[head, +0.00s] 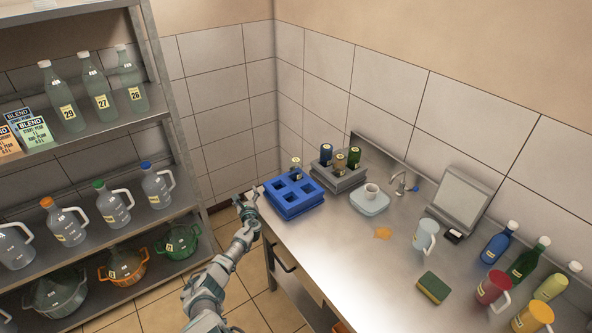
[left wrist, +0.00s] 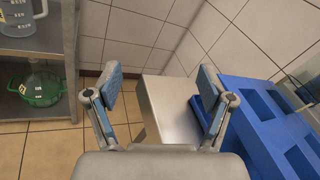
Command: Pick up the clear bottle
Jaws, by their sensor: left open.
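A small clear bottle (head: 296,168) with a pale cap stands at the back of the blue crate (head: 294,210) on the steel counter; its lower part is hidden in the crate. Larger clear, greenish bottles (head: 102,101) with white caps and number labels stand on the upper shelf at left. My left gripper (head: 246,202) is open and empty at the counter's left end, just left of the blue crate. In the left wrist view its fingers (left wrist: 161,84) are spread, with the counter corner between them and the blue crate (left wrist: 262,115) at right. My right gripper is not in view.
A grey caddy (head: 338,181) with several bottles stands behind the blue crate. A white dish (head: 369,203), jug (head: 425,236), sponge (head: 433,288) and coloured bottles (head: 498,243) spread along the counter. The shelf unit (head: 172,110) is at left.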

